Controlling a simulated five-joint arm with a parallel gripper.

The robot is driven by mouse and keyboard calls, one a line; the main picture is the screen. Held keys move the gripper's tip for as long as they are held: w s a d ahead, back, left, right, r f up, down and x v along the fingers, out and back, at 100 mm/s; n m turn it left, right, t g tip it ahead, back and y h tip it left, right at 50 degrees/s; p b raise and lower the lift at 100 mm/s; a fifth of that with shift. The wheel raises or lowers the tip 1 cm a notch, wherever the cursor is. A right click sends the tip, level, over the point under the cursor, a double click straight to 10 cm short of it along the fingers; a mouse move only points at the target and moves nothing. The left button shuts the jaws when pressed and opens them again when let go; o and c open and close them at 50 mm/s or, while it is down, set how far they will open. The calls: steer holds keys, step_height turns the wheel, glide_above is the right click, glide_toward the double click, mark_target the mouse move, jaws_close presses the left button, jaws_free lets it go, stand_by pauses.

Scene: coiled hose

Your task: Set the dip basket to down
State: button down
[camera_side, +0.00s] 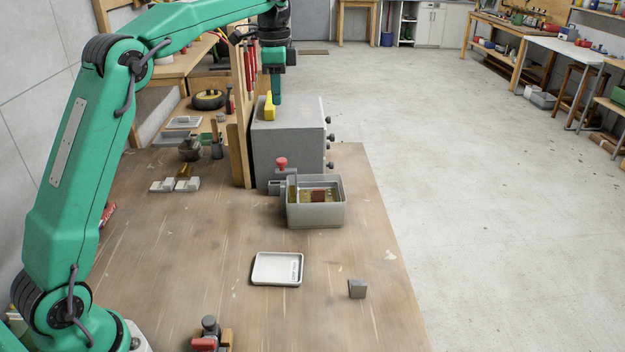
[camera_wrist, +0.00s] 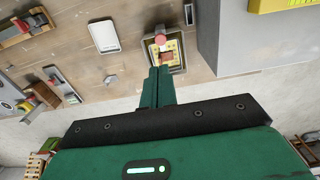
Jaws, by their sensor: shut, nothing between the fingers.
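A grey open tank (camera_side: 315,215) stands on the bench in front of a large grey cabinet. A yellowish interior and a reddish-brown block (camera_side: 319,195) show inside it; I cannot tell the basket's edges from the liquid. A red knob (camera_side: 281,163) stands above the tank's back left corner. The wrist view also shows the tank (camera_wrist: 181,66) and the red knob (camera_wrist: 160,39) just beyond my fingertips in the picture. My gripper (camera_side: 276,101) is shut and empty, pointing down, high near the cabinet top in the side view. Its fingers (camera_wrist: 158,72) are together in the wrist view.
The grey cabinet (camera_side: 288,145) with dark knobs and a yellow item (camera_side: 269,106) on top stands behind the tank. A white tray (camera_side: 277,268) and a small grey block (camera_side: 357,289) lie nearer. A red-handled item (camera_side: 208,338) is at the front. Bench between is clear.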

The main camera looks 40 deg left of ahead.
mark_target(280, 160)
steer(key=shift+f, duration=6.95)
steer(key=shift+f, duration=2.6)
step_height(280, 160, up, 15)
